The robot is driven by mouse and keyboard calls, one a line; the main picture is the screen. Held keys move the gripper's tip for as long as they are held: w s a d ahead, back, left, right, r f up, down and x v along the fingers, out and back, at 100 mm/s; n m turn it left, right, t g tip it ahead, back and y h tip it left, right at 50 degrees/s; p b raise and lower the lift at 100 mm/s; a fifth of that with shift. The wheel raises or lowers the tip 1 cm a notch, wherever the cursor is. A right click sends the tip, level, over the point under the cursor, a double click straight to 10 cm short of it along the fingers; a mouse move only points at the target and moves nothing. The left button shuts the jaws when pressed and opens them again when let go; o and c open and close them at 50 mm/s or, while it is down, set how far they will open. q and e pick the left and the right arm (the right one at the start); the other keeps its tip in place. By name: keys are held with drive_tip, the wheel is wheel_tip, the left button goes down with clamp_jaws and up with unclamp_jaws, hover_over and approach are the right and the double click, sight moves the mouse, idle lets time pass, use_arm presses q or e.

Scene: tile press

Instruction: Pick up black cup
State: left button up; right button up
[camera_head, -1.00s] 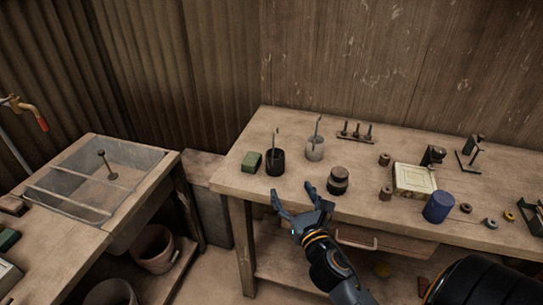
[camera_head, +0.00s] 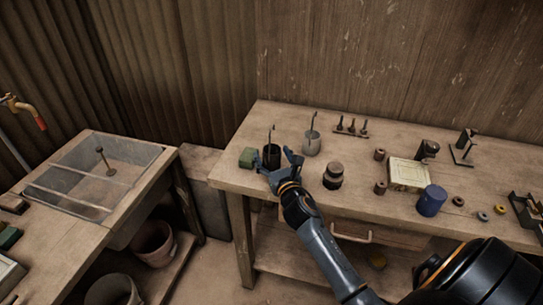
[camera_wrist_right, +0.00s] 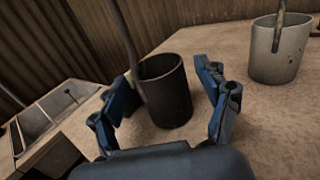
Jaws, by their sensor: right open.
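The black cup (camera_head: 271,153) stands upright near the left end of the workbench with a thin rod sticking up from it. My right gripper (camera_head: 276,161) is at the cup's near side, with its fingers open. In the right wrist view the black cup (camera_wrist_right: 165,92) sits between the two spread fingers of the right gripper (camera_wrist_right: 168,100). Gaps show beside the cup, so the fingers do not look closed on it. My left gripper is not in view.
A grey cup (camera_head: 312,143) with a rod stands just right of the black cup. A green block (camera_head: 247,157) lies close on its left. A dark round stack (camera_head: 333,176) and a blue cylinder (camera_head: 431,200) stand farther right on the workbench (camera_head: 228,179).

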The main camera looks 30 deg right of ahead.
drive_tip(key=shift+w+d, duration=0.1)
drive_tip(key=shift+w, duration=0.2)
drive_tip(key=shift+s, duration=0.1)
drive_tip(key=shift+c, duration=0.9)
drive_tip(key=c, duration=1.1)
drive_tip(key=shift+c, duration=0.3)
drive_tip(key=shift+r, duration=0.1)
